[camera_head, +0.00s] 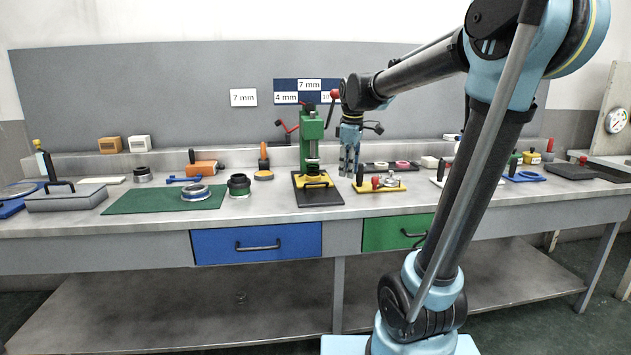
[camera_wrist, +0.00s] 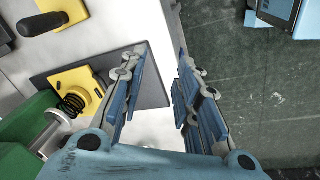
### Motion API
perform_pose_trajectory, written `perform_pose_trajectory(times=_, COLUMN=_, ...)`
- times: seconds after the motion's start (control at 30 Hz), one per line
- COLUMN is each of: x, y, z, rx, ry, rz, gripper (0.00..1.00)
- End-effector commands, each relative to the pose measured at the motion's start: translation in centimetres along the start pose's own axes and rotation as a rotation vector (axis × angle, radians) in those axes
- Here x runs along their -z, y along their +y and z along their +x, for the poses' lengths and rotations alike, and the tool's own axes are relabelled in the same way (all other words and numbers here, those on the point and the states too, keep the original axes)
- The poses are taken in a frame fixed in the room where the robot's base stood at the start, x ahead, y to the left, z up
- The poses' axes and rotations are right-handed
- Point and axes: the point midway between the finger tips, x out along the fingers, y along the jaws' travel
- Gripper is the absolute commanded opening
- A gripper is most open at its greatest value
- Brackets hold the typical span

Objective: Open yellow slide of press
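The green press (camera_head: 311,140) stands on a dark base plate (camera_head: 318,198) on the bench. Its yellow slide (camera_head: 313,182) lies low at the front, under the ram. In the wrist view the yellow slide (camera_wrist: 84,82) is left of my fingers, with a dark spring over it; part of the green body (camera_wrist: 25,125) shows at lower left. My gripper (camera_head: 349,172) points down just right of the press. It also shows in the wrist view (camera_wrist: 162,62), with its two fingers apart and nothing between them. I see no contact with the slide.
A yellow fixture (camera_head: 393,187) with a red knob stands close right of the press. A green mat (camera_head: 165,199) with a ring (camera_head: 195,192) lies to the left. A blue drawer (camera_head: 257,244) and a green drawer (camera_head: 385,233) are shut below the bench top.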

Motion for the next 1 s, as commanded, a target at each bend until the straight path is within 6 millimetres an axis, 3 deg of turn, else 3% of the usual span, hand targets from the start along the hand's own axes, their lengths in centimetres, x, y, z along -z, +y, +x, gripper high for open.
perform_pose_trajectory(times=0.3, x=9.6, y=5.7, z=-0.4, rx=0.005, ry=0.007, rz=-0.354, gripper=0.30)
perform_pose_trajectory(times=0.5, x=13.7, y=7.6, z=-0.1, rx=0.006, ry=0.010, rz=-0.506, gripper=0.30)
perform_pose_trajectory(times=0.77, x=15.0, y=8.1, z=0.7, rx=0.007, ry=0.011, rz=-0.557, gripper=0.30)
perform_pose_trajectory(times=1.0, x=15.0, y=8.1, z=4.0, rx=0.007, ry=0.011, rz=-0.555, gripper=0.30)
